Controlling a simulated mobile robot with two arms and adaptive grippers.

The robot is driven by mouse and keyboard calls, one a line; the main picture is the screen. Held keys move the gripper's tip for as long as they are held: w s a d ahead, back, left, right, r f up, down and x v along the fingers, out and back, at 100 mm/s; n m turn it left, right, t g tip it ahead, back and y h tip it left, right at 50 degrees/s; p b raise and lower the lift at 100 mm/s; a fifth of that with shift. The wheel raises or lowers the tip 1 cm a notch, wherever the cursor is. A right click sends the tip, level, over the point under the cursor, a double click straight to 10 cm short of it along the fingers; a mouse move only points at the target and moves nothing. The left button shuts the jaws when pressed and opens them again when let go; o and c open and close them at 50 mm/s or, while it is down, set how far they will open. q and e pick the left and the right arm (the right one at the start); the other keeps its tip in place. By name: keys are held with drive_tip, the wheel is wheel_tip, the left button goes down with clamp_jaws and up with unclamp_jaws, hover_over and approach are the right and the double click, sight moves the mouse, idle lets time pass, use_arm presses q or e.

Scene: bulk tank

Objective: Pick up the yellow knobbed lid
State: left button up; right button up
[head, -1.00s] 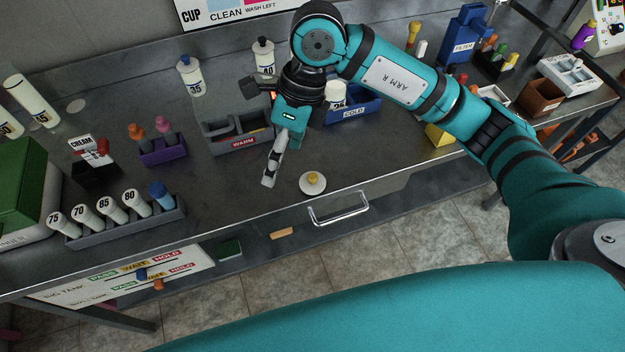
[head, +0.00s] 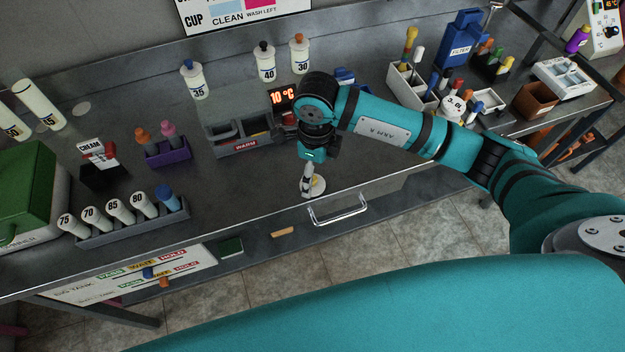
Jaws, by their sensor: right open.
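The yellow knobbed lid (head: 319,186) is a pale disc lying on the steel bench near its front edge, above the drawer handle. My right gripper (head: 308,192) points down over the lid's left side and hides its knob and much of the disc. The gripper is open. I cannot tell whether its fingers touch the lid or how they sit around the knob. My left gripper is out of view.
A grey WARM tray (head: 240,149) stands behind left of the gripper, with a temperature display (head: 283,97) behind it. Bottles line the back. A vial rack (head: 135,228) stands at left. A drawer handle (head: 338,211) juts out at the front. Bench left of the lid is clear.

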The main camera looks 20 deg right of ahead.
sight(318, 186)
drive_tip(key=shift+f+p, duration=0.3)
drive_tip(key=f, duration=0.1)
drive_tip(key=f+p, duration=0.1)
drive_tip(key=f, duration=0.1)
drive_tip(key=shift+w+a+f+p, duration=0.25)
drive_tip(key=shift+w+f+p, duration=0.05)
drive_tip(key=shift+f, duration=0.5)
drive_tip(key=c, duration=1.1)
drive_tip(key=shift+r, duration=0.1)
